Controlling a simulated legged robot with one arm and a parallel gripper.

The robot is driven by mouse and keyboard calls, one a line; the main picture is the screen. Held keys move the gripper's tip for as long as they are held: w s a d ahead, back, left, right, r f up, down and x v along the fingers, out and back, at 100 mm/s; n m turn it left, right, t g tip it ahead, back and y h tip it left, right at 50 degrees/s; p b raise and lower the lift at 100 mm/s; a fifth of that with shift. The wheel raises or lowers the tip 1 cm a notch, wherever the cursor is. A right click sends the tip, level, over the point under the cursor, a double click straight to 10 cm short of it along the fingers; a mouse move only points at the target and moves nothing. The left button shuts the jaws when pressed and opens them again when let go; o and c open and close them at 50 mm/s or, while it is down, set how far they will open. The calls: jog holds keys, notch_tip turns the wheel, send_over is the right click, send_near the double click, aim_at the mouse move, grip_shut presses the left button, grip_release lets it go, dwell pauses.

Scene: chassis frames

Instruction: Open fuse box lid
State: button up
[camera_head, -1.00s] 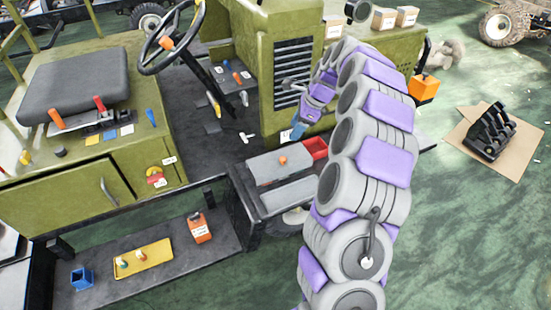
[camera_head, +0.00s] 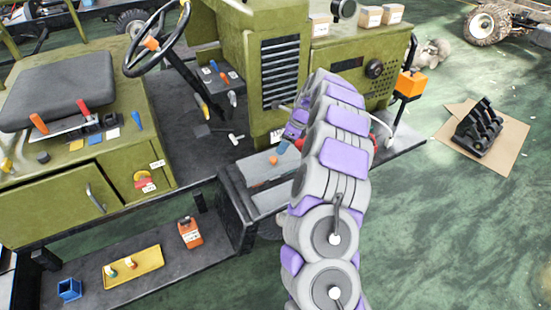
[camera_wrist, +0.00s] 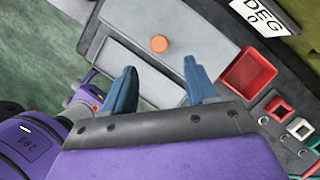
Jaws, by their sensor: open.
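The fuse box lid appears to be the flat grey panel (camera_head: 255,168) with an orange knob (camera_head: 272,160), beside the driver's floor; it looks closed. In the wrist view the grey lid (camera_wrist: 190,30) and its orange knob (camera_wrist: 159,43) lie just beyond my fingers. My gripper (camera_wrist: 161,72) is open and empty, with blue fingertips apart, one to each side of the knob's line. In the head view my gripper (camera_head: 284,146) is above the lid near the knob, partly hidden by my arm. I cannot tell its exact height.
A red open bin (camera_wrist: 248,75) and red and white square sockets (camera_wrist: 300,128) sit right of the lid. A plate marked "DEG 0" (camera_wrist: 262,15) is above. The steering wheel (camera_head: 155,40) and seat (camera_head: 60,95) stand left.

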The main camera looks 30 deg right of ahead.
aim_at(274, 158)
jog(key=b+x, duration=0.2)
jog(key=x, duration=0.6)
jog(key=shift+w+f, duration=0.15)
jog(key=shift+f, duration=0.05)
jog(key=shift+r, duration=0.1)
grip_shut()
